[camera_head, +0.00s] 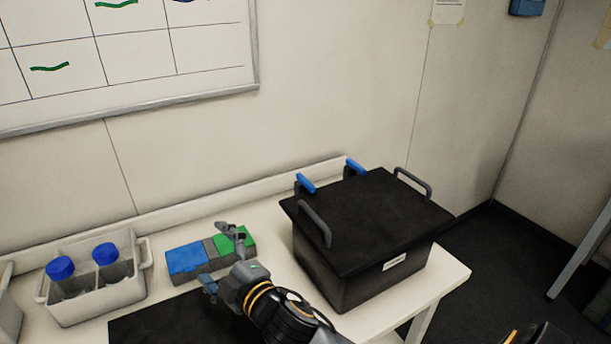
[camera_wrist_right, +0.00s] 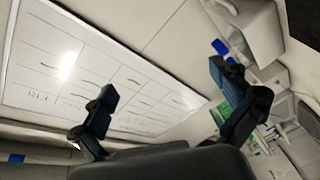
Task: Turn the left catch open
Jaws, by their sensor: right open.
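The black box (camera_head: 345,266) stands on the bench under a flat black lid (camera_head: 375,225). Two blue catches show at the lid's back edge: the left catch (camera_head: 306,184) and the right catch (camera_head: 355,167). Both stick up at a slant; their lower parts are hidden behind the lid. My right gripper (camera_head: 222,258) is open and empty, to the left of the box and apart from it, in front of the blue and green blocks. Its spread fingers also show in the right wrist view (camera_wrist_right: 165,88), with nothing between them. My left gripper is not in view.
Grey handles (camera_head: 314,223) (camera_head: 413,182) stand on the lid's left and right sides. A blue block (camera_head: 187,259) and a green block (camera_head: 242,243) lie behind my right gripper. A white rack (camera_head: 100,300) with blue-capped bottles stands at left. The wall rises behind the bench.

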